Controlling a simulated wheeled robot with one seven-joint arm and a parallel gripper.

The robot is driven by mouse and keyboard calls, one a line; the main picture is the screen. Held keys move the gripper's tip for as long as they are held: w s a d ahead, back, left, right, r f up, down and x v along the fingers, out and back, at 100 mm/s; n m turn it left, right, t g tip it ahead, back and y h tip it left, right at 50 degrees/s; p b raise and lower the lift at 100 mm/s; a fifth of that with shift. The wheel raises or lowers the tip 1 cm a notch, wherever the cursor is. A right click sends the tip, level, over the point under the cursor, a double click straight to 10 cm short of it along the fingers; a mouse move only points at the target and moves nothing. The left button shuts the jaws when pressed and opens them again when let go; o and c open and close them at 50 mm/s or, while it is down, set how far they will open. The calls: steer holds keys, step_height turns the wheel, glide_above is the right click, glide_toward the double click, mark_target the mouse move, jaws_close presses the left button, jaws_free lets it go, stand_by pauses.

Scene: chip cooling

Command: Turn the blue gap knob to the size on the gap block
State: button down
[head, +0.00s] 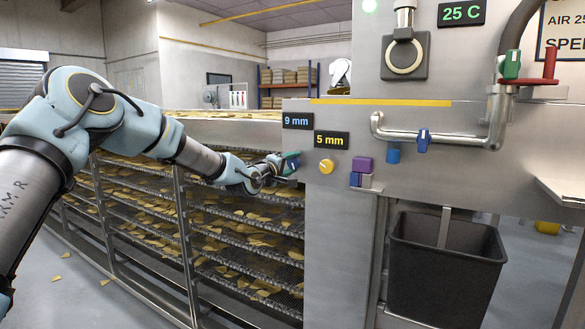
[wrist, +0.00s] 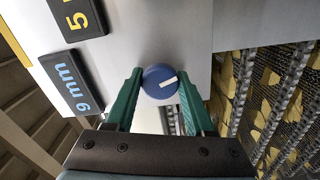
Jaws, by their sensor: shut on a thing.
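My gripper (wrist: 160,88) has its two green fingers closed on either side of the round blue gap knob (wrist: 154,76). The knob's white mark points to the right in the wrist view. In the head view my gripper (head: 292,163) is at the left end of the steel panel, below the blue "9 mm" display (head: 298,121), and mostly hides the knob. The "9 mm" display also shows in the wrist view (wrist: 70,84).
A yellow knob (head: 326,166) sits below a yellow "5 mm" display (head: 331,140), right of my gripper. A pipe with a blue-handled valve (head: 423,137) and a black bin (head: 445,255) are further right. Mesh racks of chips (head: 240,240) stand below my arm.

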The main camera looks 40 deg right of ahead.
steer(key=n+b, duration=0.1)
steer(key=n, duration=0.1)
steer(key=n+b, duration=0.1)
steer(key=n, duration=0.1)
steer(key=shift+f+n, duration=0.2)
steer(key=shift+n, duration=0.1)
steer(key=shift+r+n+b, duration=0.15)
steer(key=shift+n+b, duration=1)
steer(key=shift+n, duration=0.55)
steer(key=shift+c, duration=1.3)
jaws_free()
steer(key=shift+a, duration=0.1)
steer(key=b+v, duration=0.2)
steer(key=v, duration=0.8)
steer(key=shift+a, duration=0.3)
